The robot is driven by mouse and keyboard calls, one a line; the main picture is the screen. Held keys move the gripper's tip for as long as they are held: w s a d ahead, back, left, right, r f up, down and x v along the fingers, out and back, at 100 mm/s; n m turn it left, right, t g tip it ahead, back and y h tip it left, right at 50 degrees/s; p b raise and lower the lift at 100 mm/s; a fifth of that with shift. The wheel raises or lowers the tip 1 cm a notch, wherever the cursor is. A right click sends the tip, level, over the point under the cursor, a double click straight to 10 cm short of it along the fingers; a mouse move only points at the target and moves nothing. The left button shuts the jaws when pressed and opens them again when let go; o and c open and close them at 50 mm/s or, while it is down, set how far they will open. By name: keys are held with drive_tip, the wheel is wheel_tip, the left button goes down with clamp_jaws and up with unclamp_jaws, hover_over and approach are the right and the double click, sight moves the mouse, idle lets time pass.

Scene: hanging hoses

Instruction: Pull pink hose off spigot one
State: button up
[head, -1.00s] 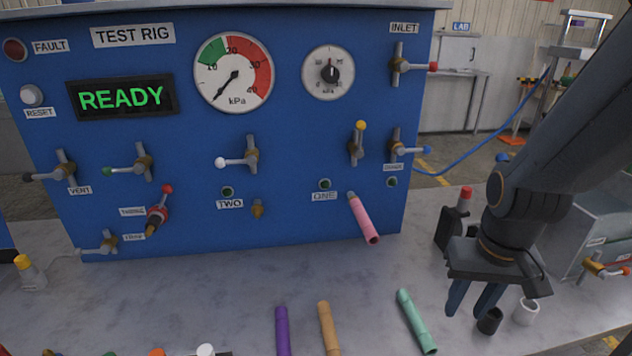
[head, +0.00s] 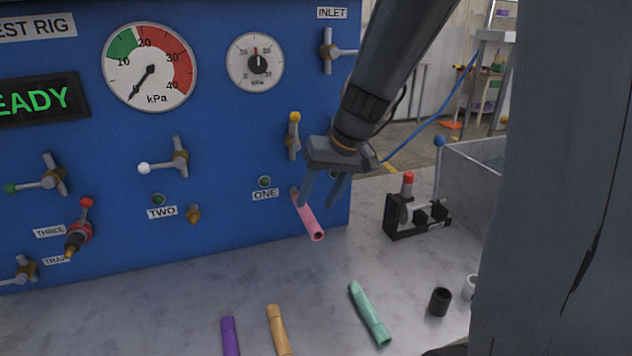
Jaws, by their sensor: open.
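The pink hose (head: 309,216) sticks out of the blue panel at the spigot labelled ONE (head: 265,195), sloping down to the right with its open end free.
A yellow-tipped valve (head: 294,135) is just above and left of my gripper. Purple (head: 230,337), orange (head: 278,331) and green (head: 369,313) hoses lie on the bench. A black toggle clamp (head: 416,212) and a black cup (head: 440,301) stand to the right. The bench below the pink hose is clear.

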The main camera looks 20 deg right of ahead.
drive_tip(key=shift+t+y, duration=0.3)
drive_tip(key=shift+t, duration=0.1)
drive_tip(key=w+f, duration=0.1)
drive_tip(key=w, duration=0.1)
drive_tip(key=w+f, duration=0.2)
drive_tip(key=w+a+f, duration=0.1)
drive_tip(key=w, duration=0.1)
drive_tip(key=shift+w+a+f+p, duration=0.1)
drive_tip(key=shift+w+f+p, duration=0.2)
drive_tip(key=shift+p, duration=0.05)
clamp_jaws()
idle(0.6)
